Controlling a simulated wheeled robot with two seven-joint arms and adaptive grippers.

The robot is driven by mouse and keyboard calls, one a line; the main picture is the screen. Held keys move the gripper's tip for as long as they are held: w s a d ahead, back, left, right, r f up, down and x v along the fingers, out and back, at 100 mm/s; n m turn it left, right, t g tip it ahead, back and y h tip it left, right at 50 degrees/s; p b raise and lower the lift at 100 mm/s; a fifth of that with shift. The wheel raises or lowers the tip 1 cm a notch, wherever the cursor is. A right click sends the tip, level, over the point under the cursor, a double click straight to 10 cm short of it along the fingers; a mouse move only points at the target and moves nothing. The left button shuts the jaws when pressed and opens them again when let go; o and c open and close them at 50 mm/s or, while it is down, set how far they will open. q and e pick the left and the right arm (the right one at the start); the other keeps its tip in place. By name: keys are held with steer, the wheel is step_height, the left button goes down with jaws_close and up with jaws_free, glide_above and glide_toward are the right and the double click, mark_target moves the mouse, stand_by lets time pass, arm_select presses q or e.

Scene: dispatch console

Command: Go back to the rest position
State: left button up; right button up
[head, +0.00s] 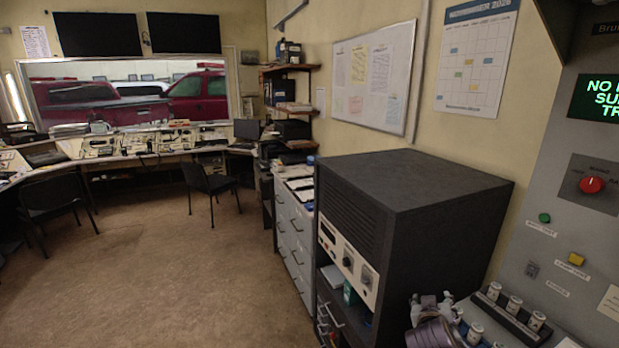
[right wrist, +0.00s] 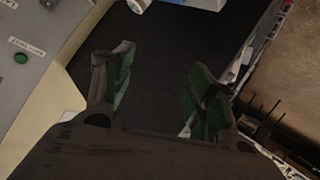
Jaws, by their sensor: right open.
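My right gripper (head: 432,303) shows at the bottom of the head view, beside the near end of the black equipment cabinet (head: 430,185) and left of a dark rack (head: 500,322) with several small white cylinders. In the right wrist view its two green-padded fingers (right wrist: 158,78) stand wide apart, with nothing between them. A dark surface lies beyond them. My left gripper is not in the head view.
A grey control panel (head: 560,215) with a red knob (head: 591,185) and a green button (head: 544,218) stands at the right. Grey drawers (head: 292,230) stand beyond the cabinet. Chairs (head: 208,182) and a long console desk (head: 120,148) are farther back. The brown floor (head: 170,270) at left is clear.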

steer(key=s+a+f+n+g+y, duration=0.25)
steer(key=s+a+f+g, duration=0.2)
steer(key=s+f, duration=0.55)
steer(key=s+a+f+n+g+y, duration=0.1)
steer(key=s+a+f+g+y, duration=0.35)
steer(key=s, duration=0.95)
step_height(320, 180, down, 34)
steer(key=s, duration=0.2)
steer(key=s+d+f, duration=0.2)
steer(key=s+f, duration=0.8)
steer(key=s, duration=0.1)
steer(key=s+d+f+g, duration=0.1)
steer(key=s+d+f, duration=0.1)
steer(key=s+f, duration=0.8)
steer(key=shift+s+f+h, duration=0.3)
steer(key=shift+s+h, duration=0.1)
steer(key=shift+s, duration=0.25)
steer(key=shift+r, duration=0.15)
